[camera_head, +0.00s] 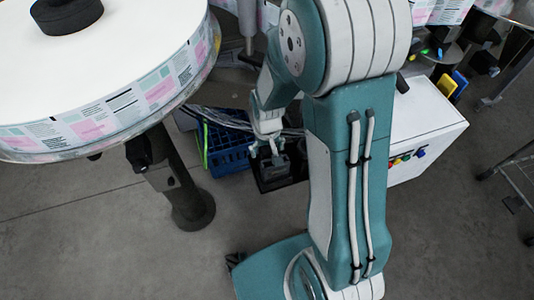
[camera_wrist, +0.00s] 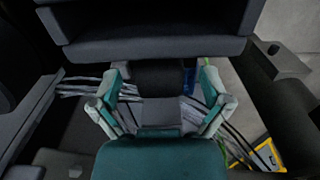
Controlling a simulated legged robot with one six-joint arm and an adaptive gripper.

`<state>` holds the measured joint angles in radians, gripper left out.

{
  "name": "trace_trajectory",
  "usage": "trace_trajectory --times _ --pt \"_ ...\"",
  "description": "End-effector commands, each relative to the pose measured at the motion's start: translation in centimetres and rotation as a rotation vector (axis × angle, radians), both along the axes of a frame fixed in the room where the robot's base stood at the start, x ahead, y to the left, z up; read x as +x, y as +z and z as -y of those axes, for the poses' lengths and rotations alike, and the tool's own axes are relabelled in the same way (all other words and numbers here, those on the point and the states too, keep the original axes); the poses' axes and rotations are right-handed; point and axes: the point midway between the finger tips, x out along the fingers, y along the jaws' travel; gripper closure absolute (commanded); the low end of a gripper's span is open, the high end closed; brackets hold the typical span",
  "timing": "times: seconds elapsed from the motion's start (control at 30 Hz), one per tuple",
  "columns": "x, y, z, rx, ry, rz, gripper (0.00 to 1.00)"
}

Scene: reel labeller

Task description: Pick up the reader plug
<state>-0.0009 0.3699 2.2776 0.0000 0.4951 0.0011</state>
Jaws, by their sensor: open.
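My gripper (camera_head: 267,146) reaches down beside the white cabinet, over a dark block in a black tray. In the wrist view, its two fingers (camera_wrist: 161,100) stand apart, one on each side of a dark block with a grey face (camera_wrist: 161,113). This block sits between the fingers and may be the reader plug; I cannot tell for sure. Whether the fingers touch it is unclear. In the head view the block (camera_head: 273,166) is small and partly hidden by my gripper.
A blue crate (camera_head: 226,160) stands left of the black tray (camera_head: 265,188). Grey cables (camera_wrist: 85,86) run close around the fingers. The white cabinet (camera_head: 425,121) is to the right, a large label reel (camera_head: 120,75) on a stand to the left. Floor in front is partly clear.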

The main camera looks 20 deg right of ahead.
Motion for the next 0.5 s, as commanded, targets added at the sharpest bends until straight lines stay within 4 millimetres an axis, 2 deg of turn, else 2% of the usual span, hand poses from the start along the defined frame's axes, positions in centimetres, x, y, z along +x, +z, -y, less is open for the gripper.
trace_trajectory --times 0.13,0.37,0.4,0.47,0.5 --pt "-0.02 -1.52 -0.01 0.000 0.000 -0.002 0.03" --pt "0.02 -1.67 -0.02 0.000 0.000 0.001 0.03" --pt "0.02 -1.66 -0.02 0.000 0.000 0.001 0.07" --pt "0.02 -1.66 -0.02 0.000 0.000 0.001 0.34" --pt "0.03 -1.65 -0.02 0.000 0.000 0.001 0.52"
